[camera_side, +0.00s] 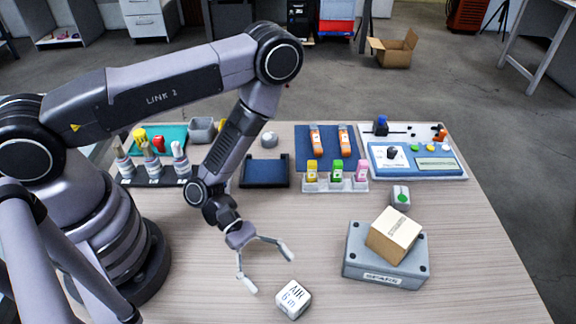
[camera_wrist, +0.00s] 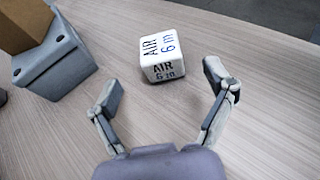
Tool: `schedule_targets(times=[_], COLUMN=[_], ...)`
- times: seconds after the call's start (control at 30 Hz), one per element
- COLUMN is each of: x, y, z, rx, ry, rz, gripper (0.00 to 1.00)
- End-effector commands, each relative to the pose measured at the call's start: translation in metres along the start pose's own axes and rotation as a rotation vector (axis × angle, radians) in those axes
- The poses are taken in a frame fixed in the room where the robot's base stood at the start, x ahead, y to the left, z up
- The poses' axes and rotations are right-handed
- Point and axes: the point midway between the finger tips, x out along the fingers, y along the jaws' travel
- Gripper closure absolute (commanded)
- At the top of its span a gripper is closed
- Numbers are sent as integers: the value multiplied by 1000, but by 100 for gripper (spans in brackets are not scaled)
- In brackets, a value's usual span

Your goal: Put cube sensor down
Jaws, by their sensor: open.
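The cube sensor (camera_side: 293,299) is a white cube with dark lettering reading "AIR 6 m". It sits on the wooden table near the front edge of the side view. In the wrist view the cube (camera_wrist: 162,56) lies just beyond my fingertips, roughly centred between them and apart from both. My gripper (camera_side: 268,266) is open and empty, with its fingers spread wide above the table, to the upper left of the cube. It also shows in the wrist view (camera_wrist: 164,82), where nothing is between the fingers.
A grey box labelled "SPARE" (camera_side: 385,272) stands right of the cube with a tan block (camera_side: 394,236) tilted on top. A small green-marked cube (camera_side: 400,197) sits behind it. Racks, vials and a control panel (camera_side: 425,159) line the back. Table between is clear.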

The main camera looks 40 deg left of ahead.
Motion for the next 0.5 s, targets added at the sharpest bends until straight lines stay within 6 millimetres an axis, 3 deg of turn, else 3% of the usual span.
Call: schedule_targets(times=[0.13,0.37,0.5], x=[-24,-40,-51], y=[1,2,14], z=[0,4,38], rx=[-3,10,106], ry=[0,-7,-60], rz=[5,-3,-44], gripper=[17,17,17])
